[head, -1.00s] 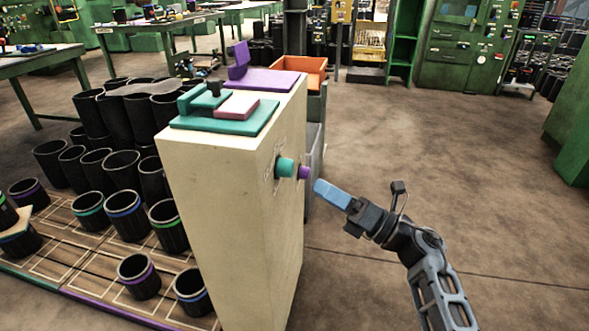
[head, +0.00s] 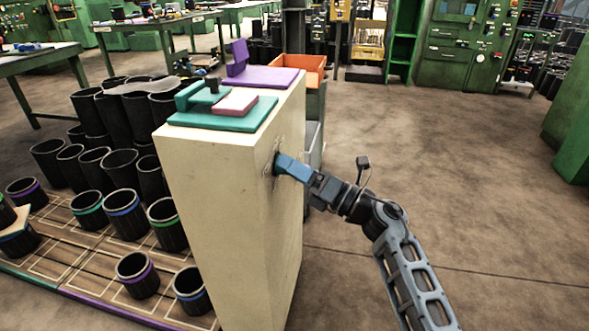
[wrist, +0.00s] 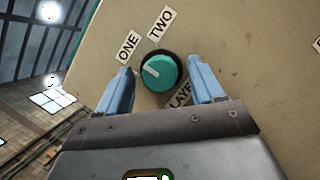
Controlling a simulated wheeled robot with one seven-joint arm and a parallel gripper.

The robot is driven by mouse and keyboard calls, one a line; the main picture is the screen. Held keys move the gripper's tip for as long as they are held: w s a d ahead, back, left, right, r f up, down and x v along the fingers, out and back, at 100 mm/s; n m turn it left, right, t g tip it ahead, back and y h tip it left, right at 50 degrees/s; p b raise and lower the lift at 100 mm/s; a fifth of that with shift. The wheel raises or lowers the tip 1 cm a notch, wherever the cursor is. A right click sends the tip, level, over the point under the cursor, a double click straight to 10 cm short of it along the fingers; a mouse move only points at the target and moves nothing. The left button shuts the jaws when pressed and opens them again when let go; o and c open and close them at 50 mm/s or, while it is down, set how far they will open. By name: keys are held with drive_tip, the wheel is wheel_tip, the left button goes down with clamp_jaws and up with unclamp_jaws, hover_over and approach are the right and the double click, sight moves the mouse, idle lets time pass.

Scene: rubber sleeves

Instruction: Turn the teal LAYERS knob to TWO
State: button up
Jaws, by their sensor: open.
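The teal LAYERS knob (wrist: 169,68) sits on a cream panel between my two blue fingers in the wrist view. Its white pointer mark faces left, nearer the ONE label (wrist: 128,47) than the TWO label (wrist: 161,23). The LAYERS label (wrist: 181,95) is partly hidden by the right finger. My gripper (wrist: 160,72) is open, one finger on each side of the knob, with gaps showing. In the head view, my gripper (head: 279,164) is at the cabinet's right face and hides the knob.
The cream cabinet (head: 215,190) has a teal tray (head: 255,118) and a purple tray (head: 270,78) on top. Black sleeves (head: 125,222) stand on the left. The floor to the right is open. Another label (wrist: 317,45) shows at the wrist view's right edge.

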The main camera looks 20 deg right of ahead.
drive_tip(key=c, duration=1)
drive_tip(key=shift+r+m+p, duration=0.2)
drive_tip(key=shift+m+p, duration=0.1)
drive_tip(key=shift+p, duration=0.6)
drive_tip(key=shift+c, duration=0.2)
drive_tip(key=m+p, duration=0.1)
drive_tip(key=p, duration=0.1)
drive_tip(key=shift+s+r+h+p, duration=0.1)
drive_tip(key=shift+r+h+p, duration=0.05)
drive_tip(key=shift+h+p, duration=0.25)
drive_tip(key=m+h+p, duration=0.1)
drive_tip(key=m+p, duration=0.1)
drive_tip(key=p, duration=0.3)
drive_tip(key=shift+r+m, duration=0.2)
drive_tip(key=shift+m, duration=0.2)
drive_tip(key=m+g+h+p, duration=0.1)
drive_tip(key=m+p, duration=0.3)
drive_tip(key=p, duration=0.4)
drive_tip(key=shift+f, duration=0.1)
drive_tip(key=shift+f+m+h+p, duration=0.2)
drive_tip(key=shift+m+h+p, duration=0.4)
drive_tip(key=shift+p, duration=0.45)
drive_tip(key=shift+f+g, duration=0.1)
drive_tip(key=shift+g, duration=0.2)
